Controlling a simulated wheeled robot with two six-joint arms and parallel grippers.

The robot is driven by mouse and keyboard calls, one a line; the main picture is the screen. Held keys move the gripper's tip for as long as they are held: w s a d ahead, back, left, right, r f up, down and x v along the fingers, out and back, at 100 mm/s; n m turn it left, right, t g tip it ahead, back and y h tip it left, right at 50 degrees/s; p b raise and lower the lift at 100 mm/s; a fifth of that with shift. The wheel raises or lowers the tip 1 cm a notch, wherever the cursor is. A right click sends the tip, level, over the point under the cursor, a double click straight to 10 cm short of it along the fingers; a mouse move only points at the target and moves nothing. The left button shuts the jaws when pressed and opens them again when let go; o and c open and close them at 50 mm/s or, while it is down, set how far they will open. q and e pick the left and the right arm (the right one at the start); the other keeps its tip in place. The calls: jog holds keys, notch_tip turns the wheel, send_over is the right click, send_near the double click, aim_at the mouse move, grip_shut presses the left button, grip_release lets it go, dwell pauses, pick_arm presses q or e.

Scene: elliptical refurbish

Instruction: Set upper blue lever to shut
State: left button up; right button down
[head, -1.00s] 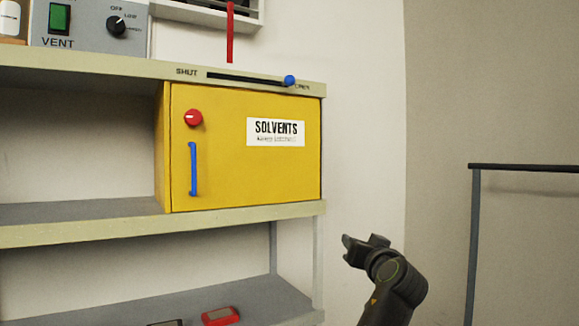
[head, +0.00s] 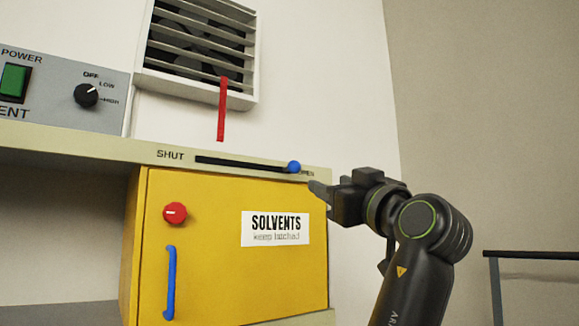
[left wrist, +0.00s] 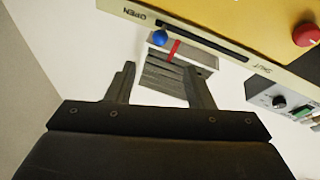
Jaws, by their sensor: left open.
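The upper blue lever is a round blue knob (head: 294,167) on a dark horizontal slot (head: 235,163) in the shelf's front edge. It stands at the right end, by the OPEN label; SHUT is printed at the left end. In the left wrist view, where the lettering is upside down, the knob (left wrist: 160,38) is beyond the fingertips, nearer the left finger. My left gripper (head: 318,190) is just right of and below the knob in the head view, apart from it. Its fingers (left wrist: 162,80) are spread and empty. My right gripper is not in view.
Below the slot is a yellow SOLVENTS cabinet (head: 225,275) with a red knob (head: 175,213) and a blue handle (head: 170,283). Above hangs a red strip (head: 222,110) from a louvred vent (head: 200,45). A grey control box (head: 60,90) stands at left. A dark rail (head: 530,254) is at right.

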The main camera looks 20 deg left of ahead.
aim_at(298, 166)
pick_arm(q)
jog(key=p+x, duration=0.3)
jog(key=x, duration=0.2)
jog(key=p+x, duration=0.3)
jog(key=x, duration=0.3)
jog(key=shift+w+a+r, duration=0.1)
jog(key=shift+a+r, duration=0.15)
jog(key=shift+r, duration=0.1)
jog(key=p+x, duration=0.2)
jog(key=x, duration=0.1)
jog(key=shift+d, duration=0.1)
jog(key=shift+w+a+p, duration=0.45)
jog(key=shift+a, duration=0.1)
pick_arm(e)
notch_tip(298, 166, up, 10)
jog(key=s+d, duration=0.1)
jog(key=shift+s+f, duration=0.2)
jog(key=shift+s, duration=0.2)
pick_arm(q)
jog(key=shift+d, duration=0.15)
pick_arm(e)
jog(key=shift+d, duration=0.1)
pick_arm(q)
jog(key=shift+r, duration=0.1)
grip_shut()
